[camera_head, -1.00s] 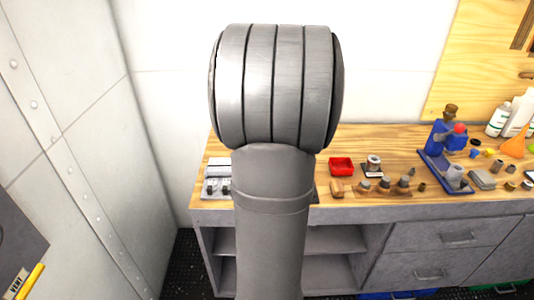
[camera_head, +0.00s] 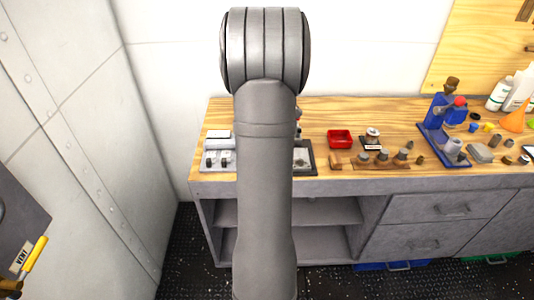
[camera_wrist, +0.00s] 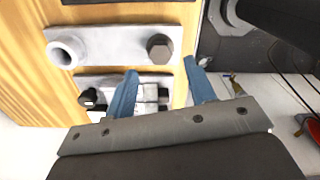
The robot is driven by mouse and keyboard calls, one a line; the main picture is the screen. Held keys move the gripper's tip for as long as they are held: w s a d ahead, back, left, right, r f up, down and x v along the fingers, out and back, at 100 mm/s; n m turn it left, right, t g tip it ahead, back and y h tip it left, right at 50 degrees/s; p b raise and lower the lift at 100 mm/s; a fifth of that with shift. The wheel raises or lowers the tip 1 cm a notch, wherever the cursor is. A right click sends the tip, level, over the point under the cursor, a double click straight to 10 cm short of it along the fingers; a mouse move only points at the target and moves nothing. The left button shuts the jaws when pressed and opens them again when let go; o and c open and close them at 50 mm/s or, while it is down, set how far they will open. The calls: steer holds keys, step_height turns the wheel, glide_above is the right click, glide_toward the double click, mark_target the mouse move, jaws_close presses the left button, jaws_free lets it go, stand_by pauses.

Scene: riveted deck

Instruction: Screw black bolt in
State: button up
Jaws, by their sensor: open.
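In the wrist view, my gripper (camera_wrist: 160,66) is open, with two blue fingers apart and nothing seen held between them. Just beyond the fingertips, a dark hexagonal bolt head (camera_wrist: 160,48) sits at the right end of a pale grey block (camera_wrist: 112,45), which has a round hollow boss at its left end. A small black knob-like part (camera_wrist: 88,97) shows on a second grey block (camera_wrist: 115,82), partly hidden by the left finger. I cannot tell for sure which dark part is the black bolt. In the head view, my arm hides the gripper and part of the grey fixtures (camera_head: 217,157).
The wooden bench (camera_head: 375,108) holds a red tray (camera_head: 340,138), a row of small parts on a wooden strip (camera_head: 380,160), and a blue stand (camera_head: 437,135) farther right. A wall stands close on the left. Open shelves lie below the bench.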

steer(key=shift+f, duration=2.35)
steer(key=c, duration=1)
